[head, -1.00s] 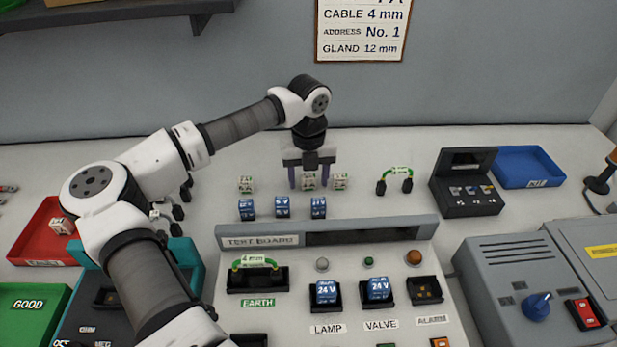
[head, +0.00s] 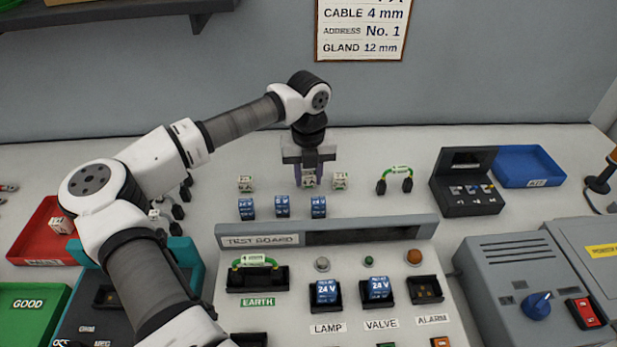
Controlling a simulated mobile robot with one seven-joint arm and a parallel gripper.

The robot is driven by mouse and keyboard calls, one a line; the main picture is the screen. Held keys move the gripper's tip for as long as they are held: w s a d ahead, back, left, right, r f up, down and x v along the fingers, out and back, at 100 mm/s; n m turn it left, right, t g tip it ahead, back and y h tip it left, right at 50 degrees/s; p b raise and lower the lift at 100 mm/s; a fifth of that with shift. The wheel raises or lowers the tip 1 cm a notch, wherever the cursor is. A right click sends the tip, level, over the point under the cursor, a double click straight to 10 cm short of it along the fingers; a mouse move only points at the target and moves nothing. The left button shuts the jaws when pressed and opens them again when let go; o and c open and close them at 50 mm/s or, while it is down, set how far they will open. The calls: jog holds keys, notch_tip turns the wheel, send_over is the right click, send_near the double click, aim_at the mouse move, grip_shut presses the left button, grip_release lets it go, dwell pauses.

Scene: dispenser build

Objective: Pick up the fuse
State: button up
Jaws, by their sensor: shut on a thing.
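Several small white fuses with green and red marks stand in a row on the bench behind the test board. My gripper (head: 309,178) points straight down over the row and is shut on the middle fuse (head: 309,182). The fuse appears to be at bench level still. Another fuse (head: 340,180) stands close to the right of my gripper, and one more fuse (head: 246,184) stands farther left.
Blue 24 V blocks (head: 282,206) stand just in front of the fuses. The test board (head: 330,232) lies nearer. A green-topped link (head: 395,177), a dark case (head: 468,190) and a blue tray (head: 528,168) stand right. A red tray (head: 38,238) with a fuse is left.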

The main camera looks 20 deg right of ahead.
aim_at(310, 174)
notch_tip(310, 174, up, 19)
jog(key=b, duration=0.3)
jog(key=shift+s+d+r, duration=0.15)
jog(key=shift+s, duration=0.05)
